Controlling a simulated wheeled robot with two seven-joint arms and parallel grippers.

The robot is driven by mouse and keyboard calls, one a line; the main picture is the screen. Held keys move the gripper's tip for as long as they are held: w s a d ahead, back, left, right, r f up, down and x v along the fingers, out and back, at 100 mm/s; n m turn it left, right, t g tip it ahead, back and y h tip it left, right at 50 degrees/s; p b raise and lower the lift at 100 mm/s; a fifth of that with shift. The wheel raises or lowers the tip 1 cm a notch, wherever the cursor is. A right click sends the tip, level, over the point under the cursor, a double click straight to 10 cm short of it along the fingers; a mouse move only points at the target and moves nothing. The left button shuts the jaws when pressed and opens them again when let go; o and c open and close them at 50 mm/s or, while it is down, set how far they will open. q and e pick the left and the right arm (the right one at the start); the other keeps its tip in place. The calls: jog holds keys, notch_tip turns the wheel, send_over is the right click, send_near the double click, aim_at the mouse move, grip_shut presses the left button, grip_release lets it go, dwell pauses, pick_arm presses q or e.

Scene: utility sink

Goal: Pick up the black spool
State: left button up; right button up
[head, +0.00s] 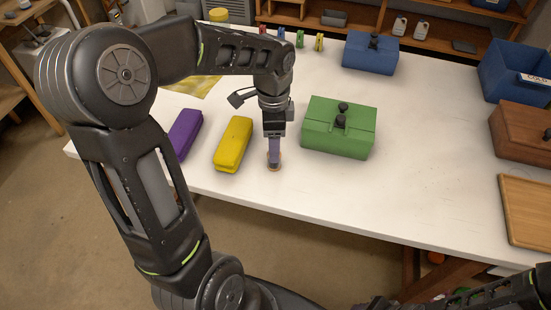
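No black spool can be told for certain. Small black knob-like pieces sit on the green box (322,140), an upper one (343,107) and a lower one (340,121). A similar black piece (375,41) is on the blue box (357,56). My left gripper (274,162) points down at the table's front, left of the green box. A narrow purplish upright part with a tan round bottom shows at its tip; I cannot tell whether it is held. My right arm is at the lower right, its gripper (376,303) partly cut off by the frame edge.
A yellow case (233,143) and a purple case (185,134) lie left of my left gripper on the white table (420,150). A blue bin (515,75), brown box (522,130) and wooden tray (526,212) stand right. Coloured clips (300,40) are at the back.

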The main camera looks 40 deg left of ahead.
pick_arm(q)
jog(key=shift+f, duration=0.7)
jog(key=shift+f+p, duration=0.65)
jog(key=shift+f, duration=1.95)
grip_shut()
